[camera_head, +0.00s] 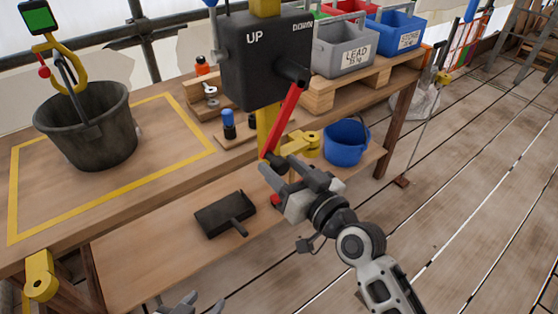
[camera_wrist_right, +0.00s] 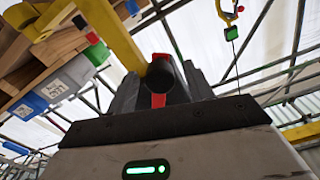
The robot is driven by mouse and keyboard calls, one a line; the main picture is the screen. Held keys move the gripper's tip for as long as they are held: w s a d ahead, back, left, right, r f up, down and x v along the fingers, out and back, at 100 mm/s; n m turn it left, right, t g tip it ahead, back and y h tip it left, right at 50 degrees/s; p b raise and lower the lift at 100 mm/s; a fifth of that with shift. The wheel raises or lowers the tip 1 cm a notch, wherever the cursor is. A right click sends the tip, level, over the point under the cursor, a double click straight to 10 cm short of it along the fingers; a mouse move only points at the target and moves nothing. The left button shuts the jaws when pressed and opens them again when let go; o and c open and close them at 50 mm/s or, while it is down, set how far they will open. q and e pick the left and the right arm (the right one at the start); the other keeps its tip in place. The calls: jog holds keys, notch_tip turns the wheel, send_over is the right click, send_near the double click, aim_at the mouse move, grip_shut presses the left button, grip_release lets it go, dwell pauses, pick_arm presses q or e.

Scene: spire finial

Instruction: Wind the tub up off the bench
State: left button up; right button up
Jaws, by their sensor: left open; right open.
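The dark tub (camera_head: 88,128) stands upright on the bench (camera_head: 150,165), inside a yellow outlined rectangle. A yellow hook (camera_head: 78,72) is at its handle. The black winch box (camera_head: 262,62), marked UP and DOWN, has a red crank arm (camera_head: 285,118) slanting down to a dark grip near my right gripper (camera_head: 282,172). In the right wrist view the dark grip (camera_wrist_right: 160,76) shows end-on between the open fingers of the gripper (camera_wrist_right: 163,88); contact cannot be told. My left gripper (camera_head: 188,306) is open and only partly in view at the bottom edge.
A brush (camera_head: 226,214) lies on the lower shelf. A blue bucket (camera_head: 346,141) stands at that shelf's right end. A grey LEAD crate (camera_head: 344,48) and a blue crate (camera_head: 396,32) sit on a pallet. Open plank floor lies to the right.

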jog(key=shift+x, duration=0.8)
grip_shut()
jog(key=shift+d+f, duration=0.1)
jog(key=shift+f, duration=0.05)
